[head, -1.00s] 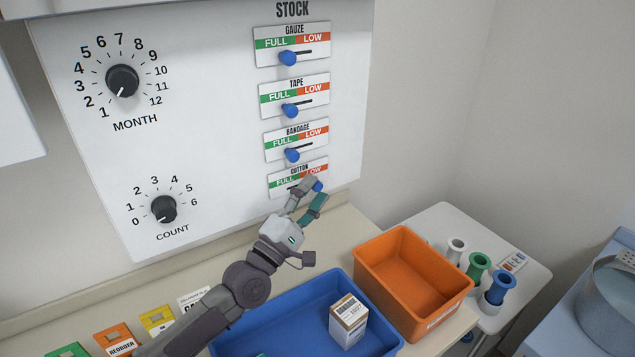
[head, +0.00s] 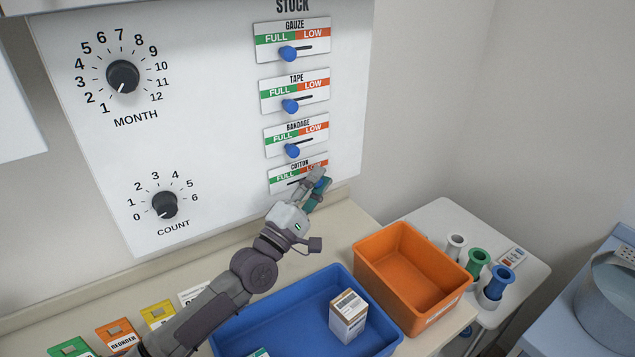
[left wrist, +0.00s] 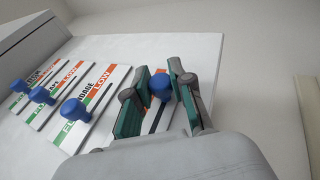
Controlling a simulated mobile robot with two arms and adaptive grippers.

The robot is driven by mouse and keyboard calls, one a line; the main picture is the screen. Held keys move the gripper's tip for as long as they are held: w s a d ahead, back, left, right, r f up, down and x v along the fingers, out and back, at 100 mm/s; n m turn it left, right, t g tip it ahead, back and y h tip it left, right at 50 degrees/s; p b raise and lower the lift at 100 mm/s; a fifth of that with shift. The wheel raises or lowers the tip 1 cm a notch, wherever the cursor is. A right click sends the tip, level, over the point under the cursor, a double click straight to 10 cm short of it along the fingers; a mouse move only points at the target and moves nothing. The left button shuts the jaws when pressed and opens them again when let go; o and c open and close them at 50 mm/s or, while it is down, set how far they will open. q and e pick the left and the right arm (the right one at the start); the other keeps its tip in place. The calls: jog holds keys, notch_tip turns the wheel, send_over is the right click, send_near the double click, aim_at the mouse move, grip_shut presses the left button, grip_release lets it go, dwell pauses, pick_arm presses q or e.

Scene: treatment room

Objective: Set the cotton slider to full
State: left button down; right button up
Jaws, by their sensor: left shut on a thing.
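The cotton slider is the lowest plate (head: 284,180) on the white stock panel, with a green FULL side on the left and an orange LOW side on the right. Its blue knob is mostly hidden in the head view, at the LOW end. In the left wrist view the blue knob (left wrist: 160,87) sits between the two fingers. My left gripper (head: 319,181) is shut on this knob; it also shows in the left wrist view (left wrist: 160,98). My right gripper is in neither view.
The gauze (head: 288,53), tape (head: 290,106) and bandage (head: 292,150) knobs sit above, toward their FULL sides. A blue tray (head: 285,318) with a small box (head: 348,318) and an orange bin (head: 408,270) stand on the counter below.

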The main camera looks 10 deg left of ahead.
pick_arm(q)
jog(key=s+a+b, duration=0.1)
jog(key=s+a, duration=0.2)
jog(key=shift+s+a+f, duration=0.15)
jog(key=shift+s+a, duration=0.1)
jog(key=shift+s, duration=0.05)
jog(key=c, duration=1.3)
grip_release()
jog(key=o, duration=0.3)
jog(key=shift+s+a, duration=0.2)
jog(key=shift+a, duration=0.05)
jog(key=v, duration=1.2)
jog(key=shift+s+d, duration=0.1)
